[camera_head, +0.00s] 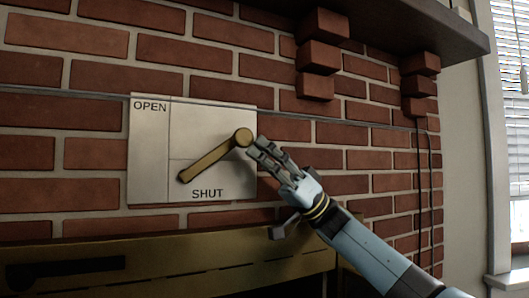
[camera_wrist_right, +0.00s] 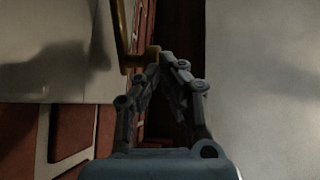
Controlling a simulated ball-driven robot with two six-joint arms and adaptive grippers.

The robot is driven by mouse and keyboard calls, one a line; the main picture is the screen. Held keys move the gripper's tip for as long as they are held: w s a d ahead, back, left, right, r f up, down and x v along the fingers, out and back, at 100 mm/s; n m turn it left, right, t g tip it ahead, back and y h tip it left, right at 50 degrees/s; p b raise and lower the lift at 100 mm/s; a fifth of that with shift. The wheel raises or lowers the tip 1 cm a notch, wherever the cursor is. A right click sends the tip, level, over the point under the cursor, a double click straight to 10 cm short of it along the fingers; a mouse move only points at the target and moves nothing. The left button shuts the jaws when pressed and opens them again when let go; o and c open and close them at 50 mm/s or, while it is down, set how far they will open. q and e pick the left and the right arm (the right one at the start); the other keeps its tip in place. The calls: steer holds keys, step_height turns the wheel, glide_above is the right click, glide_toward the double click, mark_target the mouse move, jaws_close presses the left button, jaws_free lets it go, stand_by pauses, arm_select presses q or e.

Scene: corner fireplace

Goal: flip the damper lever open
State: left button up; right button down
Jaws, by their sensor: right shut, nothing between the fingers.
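The damper lever (camera_head: 208,160) is a brass bar with a round knob at its upper right end. It slants down to the left across a pale metal plate (camera_head: 148,150) on the brick wall. The plate reads OPEN at top left and SHUT at the bottom. My right gripper (camera_head: 257,147) is shut and empty, its fingertips close by the knob at the plate's right edge. In the right wrist view, the fingertips (camera_wrist_right: 164,62) are beside a brass part of the lever (camera_wrist_right: 134,58); I cannot tell whether they touch. My left gripper is out of view.
A dark mantel shelf (camera_head: 400,22) juts out above, on stepped brick corbels (camera_head: 319,55). A brass fireplace surround (camera_head: 200,260) lies below the plate. A window with blinds (camera_head: 512,130) is at the far right. The wall left of the plate is clear.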

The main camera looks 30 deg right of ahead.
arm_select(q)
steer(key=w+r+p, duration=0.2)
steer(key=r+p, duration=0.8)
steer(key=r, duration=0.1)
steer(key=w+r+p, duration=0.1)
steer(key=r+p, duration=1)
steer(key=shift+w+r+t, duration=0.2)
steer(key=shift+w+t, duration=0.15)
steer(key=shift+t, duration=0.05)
arm_select(e)
steer(key=a+r+n+g+h, duration=0.1)
steer(key=a+r+g+h, duration=0.1)
steer(key=a+r+h, duration=0.5)
steer(key=shift+w+a+r+n+g, duration=0.3)
steer(key=shift+a+r+g, duration=0.1)
steer(key=shift+a+r, duration=0.3)
steer(key=shift+a, duration=0.15)
